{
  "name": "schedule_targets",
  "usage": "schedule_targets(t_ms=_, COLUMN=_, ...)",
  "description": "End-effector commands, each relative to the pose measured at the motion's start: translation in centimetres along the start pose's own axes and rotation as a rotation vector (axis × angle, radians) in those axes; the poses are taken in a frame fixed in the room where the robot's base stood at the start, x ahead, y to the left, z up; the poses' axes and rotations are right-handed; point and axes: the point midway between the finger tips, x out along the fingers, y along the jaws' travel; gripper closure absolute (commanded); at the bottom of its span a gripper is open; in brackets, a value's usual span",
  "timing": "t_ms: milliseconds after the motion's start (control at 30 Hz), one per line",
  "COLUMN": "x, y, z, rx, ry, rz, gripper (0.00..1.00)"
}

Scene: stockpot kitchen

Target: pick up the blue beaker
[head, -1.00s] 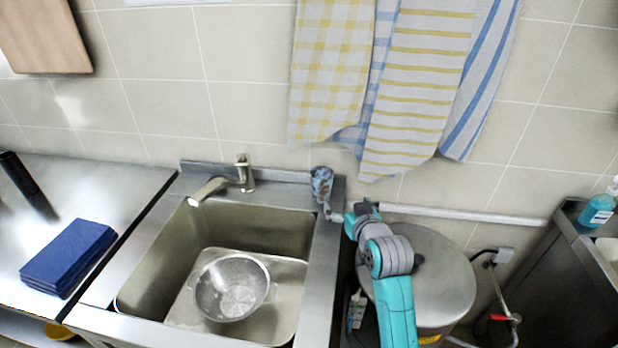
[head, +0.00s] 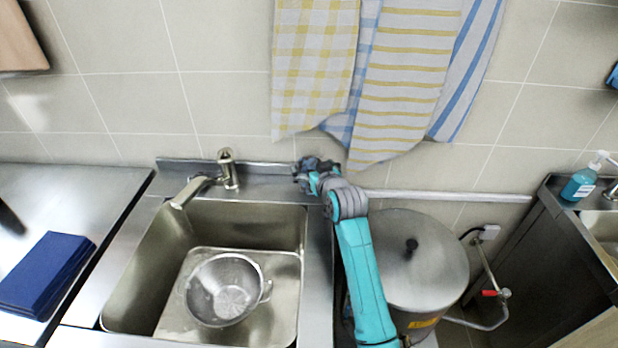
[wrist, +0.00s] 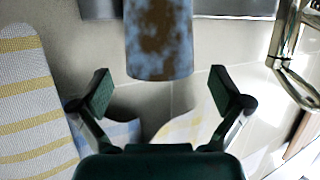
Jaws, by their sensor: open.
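The blue beaker (wrist: 160,35) shows at the top middle of the wrist view, blue with rusty brown blotches. Its upper part in that view is cut off by the picture edge. My gripper (wrist: 160,76) is open, with one finger on each side of the beaker's near end and clear gaps between them. In the head view my gripper (head: 308,170) is at the sink's back right corner, by the wall. There it covers the beaker, which I cannot make out separately.
The faucet (head: 228,170) stands left of my gripper. A colander (head: 225,290) lies in the sink (head: 170,255). A lidded stockpot (head: 425,260) stands to the right. Towels (head: 405,80) hang on the wall just above my gripper. Folded blue cloth (head: 45,275) lies on the left counter.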

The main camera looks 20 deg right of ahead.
Motion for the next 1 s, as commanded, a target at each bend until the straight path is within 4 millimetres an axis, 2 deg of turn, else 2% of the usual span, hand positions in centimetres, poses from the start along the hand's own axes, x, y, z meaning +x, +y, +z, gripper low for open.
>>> schedule_targets(t_ms=100, x=1.7, y=-0.1, z=-0.1, rx=0.0, ry=-0.001, rz=0.0, gripper=0.0)
schedule_targets(t_ms=200, x=2.6, y=-0.1, z=0.0, rx=0.0, ry=-0.001, rz=-0.001, gripper=0.0)
schedule_targets(t_ms=500, x=3.0, y=-0.1, z=0.0, rx=0.0, ry=0.0, rz=0.0, gripper=0.0)
schedule_targets(t_ms=733, x=3.0, y=0.0, z=0.0, rx=0.0, ry=-0.001, rz=0.0, gripper=0.57)
schedule_targets(t_ms=1000, x=3.0, y=0.0, z=0.0, rx=0.0, ry=-0.001, rz=0.0, gripper=0.58)
